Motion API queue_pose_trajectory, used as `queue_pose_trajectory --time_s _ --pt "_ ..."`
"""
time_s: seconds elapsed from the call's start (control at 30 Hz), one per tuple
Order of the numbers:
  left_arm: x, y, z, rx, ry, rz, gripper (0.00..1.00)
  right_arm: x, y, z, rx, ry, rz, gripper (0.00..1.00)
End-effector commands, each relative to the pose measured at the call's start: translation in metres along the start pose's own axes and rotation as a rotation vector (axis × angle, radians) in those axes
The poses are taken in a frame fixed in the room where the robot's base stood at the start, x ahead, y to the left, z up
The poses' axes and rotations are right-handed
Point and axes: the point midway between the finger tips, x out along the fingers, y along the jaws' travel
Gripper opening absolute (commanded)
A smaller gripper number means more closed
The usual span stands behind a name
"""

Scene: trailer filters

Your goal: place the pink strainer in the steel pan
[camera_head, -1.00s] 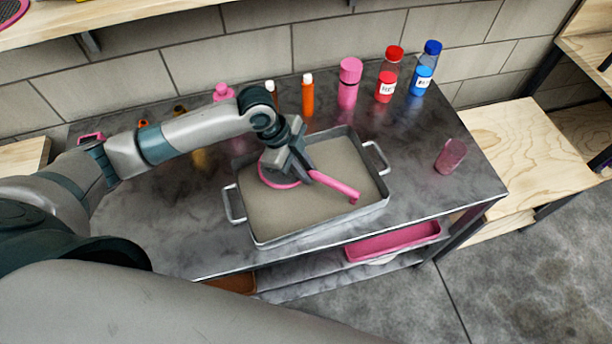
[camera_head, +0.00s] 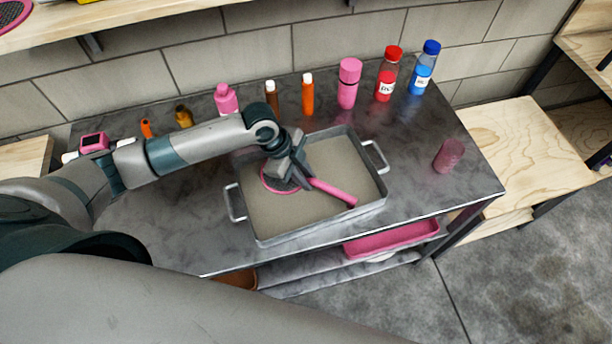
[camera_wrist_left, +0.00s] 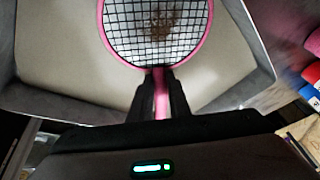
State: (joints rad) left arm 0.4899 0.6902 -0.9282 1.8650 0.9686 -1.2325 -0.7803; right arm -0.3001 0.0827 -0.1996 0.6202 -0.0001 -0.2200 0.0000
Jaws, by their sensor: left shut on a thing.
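The pink strainer (camera_head: 333,192) is over the inside of the steel pan (camera_head: 318,229), its handle pointing to the lower right. My left gripper (camera_head: 296,178) is shut on the strainer's handle, close to its round head. In the left wrist view the strainer's pink rim and dark mesh (camera_wrist_left: 155,28) show ahead of the gripper (camera_wrist_left: 160,92), with the pan's pale floor (camera_wrist_left: 60,45) behind. A brownish patch shows at the mesh. I cannot tell whether the strainer touches the pan floor. My right gripper is not in view.
Bottles stand along the back of the dark table (camera_head: 420,185), among them a pink one (camera_head: 348,85), a red-capped one (camera_head: 387,75) and a blue-capped one (camera_head: 424,68). A pink cup (camera_head: 449,155) stands right of the pan. A pink tray (camera_head: 392,240) is on the lower shelf.

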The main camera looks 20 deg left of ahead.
Motion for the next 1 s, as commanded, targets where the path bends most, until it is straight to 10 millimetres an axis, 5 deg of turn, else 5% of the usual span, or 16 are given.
queue_pose_trajectory --time_s 0.03,0.07,0.13,0.67,1.0 --pt "0.002 0.0 0.001 0.0 0.0 0.0 0.0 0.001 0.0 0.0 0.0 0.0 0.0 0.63" --pt "0.002 0.0 0.001 0.0 0.0 0.0 0.19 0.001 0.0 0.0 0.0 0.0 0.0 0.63" --pt "0.001 0.0 0.001 0.0 0.0 0.0 0.35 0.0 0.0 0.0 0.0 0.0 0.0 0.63" --pt "-0.009 -0.001 0.0 0.001 0.0 -0.003 0.35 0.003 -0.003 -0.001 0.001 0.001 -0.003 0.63" --pt "-0.059 -0.001 0.001 0.003 -0.001 -0.004 0.35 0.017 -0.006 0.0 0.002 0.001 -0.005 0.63"
